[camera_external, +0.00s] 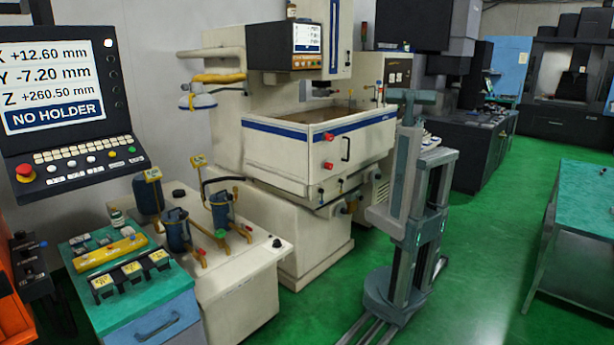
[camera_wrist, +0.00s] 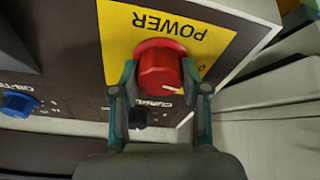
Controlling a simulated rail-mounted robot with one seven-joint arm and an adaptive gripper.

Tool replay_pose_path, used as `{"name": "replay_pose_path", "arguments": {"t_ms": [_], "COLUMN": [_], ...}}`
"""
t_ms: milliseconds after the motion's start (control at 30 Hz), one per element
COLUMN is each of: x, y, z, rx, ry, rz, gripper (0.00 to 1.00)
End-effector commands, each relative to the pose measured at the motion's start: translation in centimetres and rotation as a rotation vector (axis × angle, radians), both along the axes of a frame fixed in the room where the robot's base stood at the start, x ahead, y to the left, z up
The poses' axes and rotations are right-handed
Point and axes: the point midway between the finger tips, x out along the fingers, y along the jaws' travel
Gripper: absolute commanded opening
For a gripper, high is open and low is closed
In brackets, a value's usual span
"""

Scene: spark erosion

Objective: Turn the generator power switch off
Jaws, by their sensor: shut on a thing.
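The generator power switch is a red round knob (camera_wrist: 160,68) on a yellow plate (camera_wrist: 118,40) marked POWER, seen upside down in the wrist view. A white pointer line shows on the knob's face, toward its lower right. A small mark like a 0 is printed on the plate to the knob's right. My gripper (camera_wrist: 160,88) is shut on the knob, one finger on each side. In the external view the generator cabinet (camera_external: 397,70) stands behind my arm, and my gripper there is too small and covered to make out.
A blue knob (camera_wrist: 18,103) and a black knob (camera_wrist: 138,118) sit on the same dark panel. The panel's pale edge is close by on the right. The white erosion machine (camera_external: 270,150) stands left of my arm, and a green-topped table (camera_external: 575,200) stands right.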

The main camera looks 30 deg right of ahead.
Motion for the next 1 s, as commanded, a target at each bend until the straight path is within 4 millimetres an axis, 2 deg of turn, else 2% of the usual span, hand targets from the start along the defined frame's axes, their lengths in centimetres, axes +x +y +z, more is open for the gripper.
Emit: {"name": "replay_pose_path", "arguments": {"t_ms": [33,400,933,967,1000], "x": [0.05,-0.02,-0.06,-0.06,-0.06], "y": [0.02,0.14,0.24,0.24,0.23], "z": [-0.48,-0.41,-0.39,-0.39,-0.38], "rx": [-0.008,-0.058,-0.065,-0.065,-0.066], "ry": [0.001,-0.011,-0.012,-0.012,-0.012], "rz": [0.031,0.178,0.200,0.200,0.199], "gripper": [0.10,0.10,0.10,0.50,0.57]}}
